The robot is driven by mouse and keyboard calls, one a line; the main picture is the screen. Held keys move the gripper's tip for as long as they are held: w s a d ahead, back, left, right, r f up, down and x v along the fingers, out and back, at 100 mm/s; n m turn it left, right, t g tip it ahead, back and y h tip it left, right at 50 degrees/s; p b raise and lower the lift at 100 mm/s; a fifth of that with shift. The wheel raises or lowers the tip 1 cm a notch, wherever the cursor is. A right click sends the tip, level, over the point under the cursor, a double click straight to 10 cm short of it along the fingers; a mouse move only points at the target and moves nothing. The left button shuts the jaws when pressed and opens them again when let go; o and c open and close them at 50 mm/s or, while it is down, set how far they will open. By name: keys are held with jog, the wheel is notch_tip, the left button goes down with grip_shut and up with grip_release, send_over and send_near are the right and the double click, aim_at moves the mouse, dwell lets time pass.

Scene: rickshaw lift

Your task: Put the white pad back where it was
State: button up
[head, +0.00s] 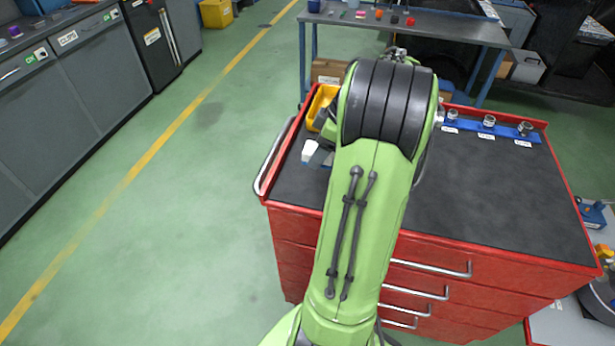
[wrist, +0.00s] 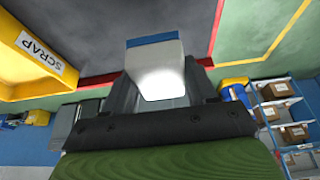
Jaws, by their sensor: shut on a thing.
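The white pad (wrist: 162,72) is between the two fingers of my gripper (wrist: 160,82) in the wrist view. Its near end is bright white and a blue strip crosses its far end; I cannot tell whether the strip belongs to the pad. My gripper is shut on it. In the head view my arm hides most of the gripper. A small white piece (head: 310,150), apparently the pad, shows left of the arm over the left part of the red cabinet's dark top (head: 470,195). Whether the pad touches the top is not clear.
A yellow bin (head: 317,106) stands at the cabinet's back left; it is marked SCRAP in the wrist view (wrist: 30,62). A blue rack (head: 490,129) with several small clear pieces lies along the back right. The cabinet top's middle and right are bare. A grey bench (head: 440,32) stands behind.

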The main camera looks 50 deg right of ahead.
aim_at(314, 179)
notch_tip(314, 179, down, 7)
jog(key=shift+b, duration=1.05)
jog(key=shift+f, duration=0.2)
jog(key=o, duration=1)
jog(key=shift+r, duration=0.1)
